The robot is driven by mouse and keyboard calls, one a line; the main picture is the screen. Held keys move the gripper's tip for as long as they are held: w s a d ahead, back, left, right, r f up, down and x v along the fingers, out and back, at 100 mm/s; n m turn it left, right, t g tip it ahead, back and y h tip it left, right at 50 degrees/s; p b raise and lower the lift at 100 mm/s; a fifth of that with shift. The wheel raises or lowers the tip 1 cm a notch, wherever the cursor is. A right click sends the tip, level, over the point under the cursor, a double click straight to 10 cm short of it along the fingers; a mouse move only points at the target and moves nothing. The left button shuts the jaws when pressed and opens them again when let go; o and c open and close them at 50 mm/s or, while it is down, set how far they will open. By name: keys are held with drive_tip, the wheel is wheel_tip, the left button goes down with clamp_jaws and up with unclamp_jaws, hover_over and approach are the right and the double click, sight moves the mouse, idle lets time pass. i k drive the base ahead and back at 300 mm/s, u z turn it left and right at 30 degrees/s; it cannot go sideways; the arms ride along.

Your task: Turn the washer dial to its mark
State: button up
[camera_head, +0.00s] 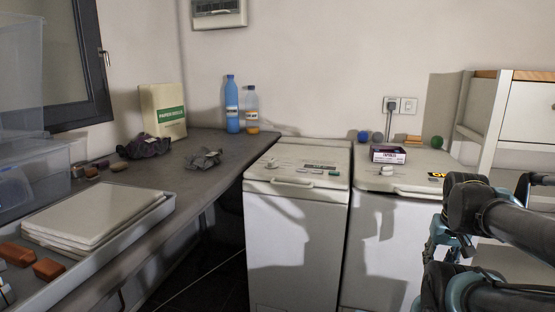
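Two white top-loading machines stand side by side, the left one (300,225) and the right one (400,215). A small round pale dial (387,170) sits on the front part of the right machine's top. The left machine's top carries a small pale knob (272,164) and a dark label. I cannot tell which machine is the washer, and no dial mark or pointer is readable at this size. My dark and teal arm is at the lower right, in front of the right machine. Its teal end part (440,243) is partly hidden, and the finger opening is not clear.
A purple box (388,154) stands on the right machine, close behind the dial. Small balls and a sponge (413,139) lie farther back. A grey counter (200,177) with bottles, a tray and loose items runs along the left. A white shelf unit (497,120) stands at the right.

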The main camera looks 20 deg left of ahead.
sight(271, 165)
drive_tip(key=k, duration=1.25)
drive_tip(key=u, duration=0.3)
drive_tip(key=i, duration=0.85)
